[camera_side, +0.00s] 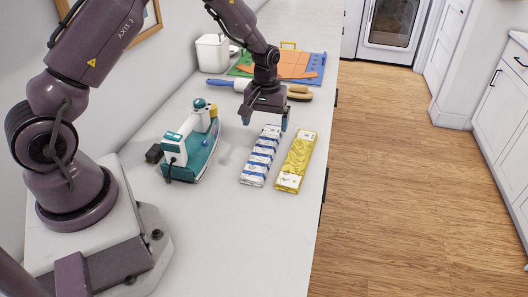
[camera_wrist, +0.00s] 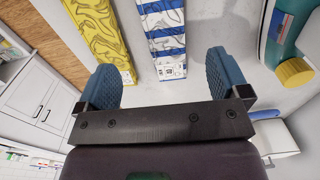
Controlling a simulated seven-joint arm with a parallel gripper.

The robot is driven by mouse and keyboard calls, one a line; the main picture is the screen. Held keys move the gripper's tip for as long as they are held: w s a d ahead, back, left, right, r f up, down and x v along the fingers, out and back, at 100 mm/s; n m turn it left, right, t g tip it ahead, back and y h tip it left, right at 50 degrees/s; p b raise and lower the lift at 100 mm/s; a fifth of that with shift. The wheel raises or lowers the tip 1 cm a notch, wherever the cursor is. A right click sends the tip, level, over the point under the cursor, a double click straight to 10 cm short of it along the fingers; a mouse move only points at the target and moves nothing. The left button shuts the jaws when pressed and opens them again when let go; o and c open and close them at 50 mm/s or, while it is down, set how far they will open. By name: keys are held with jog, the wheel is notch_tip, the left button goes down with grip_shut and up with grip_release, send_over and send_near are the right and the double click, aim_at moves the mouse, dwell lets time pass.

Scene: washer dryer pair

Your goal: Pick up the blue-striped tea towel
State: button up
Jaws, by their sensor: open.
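The blue-striped tea towel (camera_side: 262,156) is a folded white strip with blue bands, lying on the white counter beside a yellow patterned towel. In the wrist view the striped towel (camera_wrist: 165,38) runs from the top edge down to the gap between my fingers. My gripper (camera_side: 264,120) is open and empty, above the far end of the striped towel. In the wrist view my gripper (camera_wrist: 172,80) has its two blue fingers spread wide, with the towel's near end between them, closer to the right finger. The exact height above the towel is hard to tell.
The yellow towel (camera_side: 296,162) lies close to the right of the striped one, near the counter's edge. A teal and white iron (camera_side: 190,148) stands to the left. Behind are a brush (camera_side: 299,92), a blue-handled item, colored boards (camera_side: 290,64) and a white bin (camera_side: 212,53).

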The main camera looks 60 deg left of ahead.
aim_at(264, 149)
jog(key=f, duration=0.9)
jog(key=shift+s, duration=0.2)
jog(key=shift+c, duration=0.4)
jog(key=c, duration=1)
